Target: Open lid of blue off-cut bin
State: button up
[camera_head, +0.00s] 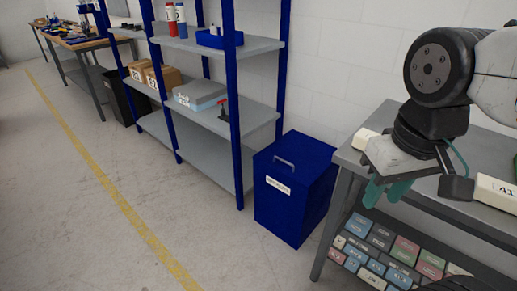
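The blue off-cut bin (292,205) stands on the floor between the shelving rack and the grey workbench. Its lid (300,152) is shut and flat, with a pale handle (285,163) near its front edge. A white label with dark print is on the front face. My gripper (382,200) hangs at the right, in front of the bench's near left corner, to the right of the bin and apart from it. Its two teal fingers point down, with their tips apart and nothing visible between them.
The blue-framed shelving rack (237,110) stands left of the bin, holding boxes and bottles. The floor in front of the bin is clear.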

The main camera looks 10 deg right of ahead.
aim_at(302, 157)
jog(key=u, duration=0.05)
jog(key=i, duration=1.3)
jog(key=z, duration=0.35)
